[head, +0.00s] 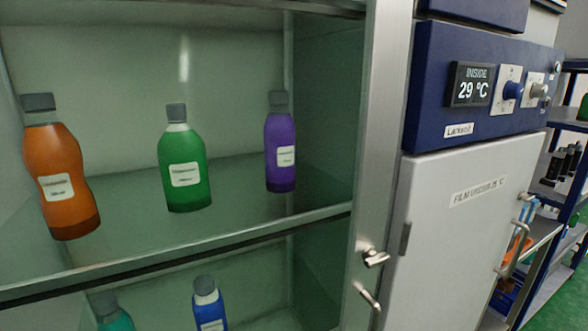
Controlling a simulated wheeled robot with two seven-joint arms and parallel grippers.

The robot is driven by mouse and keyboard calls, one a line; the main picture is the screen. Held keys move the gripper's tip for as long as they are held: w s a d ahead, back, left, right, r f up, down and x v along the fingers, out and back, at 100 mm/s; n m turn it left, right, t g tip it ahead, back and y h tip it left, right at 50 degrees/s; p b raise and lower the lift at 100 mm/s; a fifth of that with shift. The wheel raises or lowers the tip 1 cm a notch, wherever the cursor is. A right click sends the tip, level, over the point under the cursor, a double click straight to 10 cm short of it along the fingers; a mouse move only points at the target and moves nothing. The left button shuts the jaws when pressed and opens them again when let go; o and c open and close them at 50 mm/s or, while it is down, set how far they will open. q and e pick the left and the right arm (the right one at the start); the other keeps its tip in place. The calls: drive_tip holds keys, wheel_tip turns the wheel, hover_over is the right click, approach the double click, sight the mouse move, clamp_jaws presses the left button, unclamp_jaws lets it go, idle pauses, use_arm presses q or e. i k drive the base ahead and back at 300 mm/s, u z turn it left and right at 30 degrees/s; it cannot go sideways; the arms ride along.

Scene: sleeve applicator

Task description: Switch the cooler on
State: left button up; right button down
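The cooler has a closed white door (450,235) under a dark blue control panel (432,95). Its display (472,84) reads INSIDE 29 °C. Right of the display is a blue knob (513,90) on a white plate, then a grey knob (538,91) on another plate. The markings around the knobs are too small to read. A small round pale part (557,67) sits at the panel's upper right. The door handle (514,252) is on the door's right side. Neither of my grippers is in view.
A glass-fronted cabinet stands left of the cooler, with orange (62,180), green (184,165) and purple (281,145) bottles on its upper shelf and more below. Its metal frame (375,150) has latches. Dark blue shelving (570,215) with lab items stands at right.

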sight(538, 90)
drive_tip(key=z, duration=1.3)
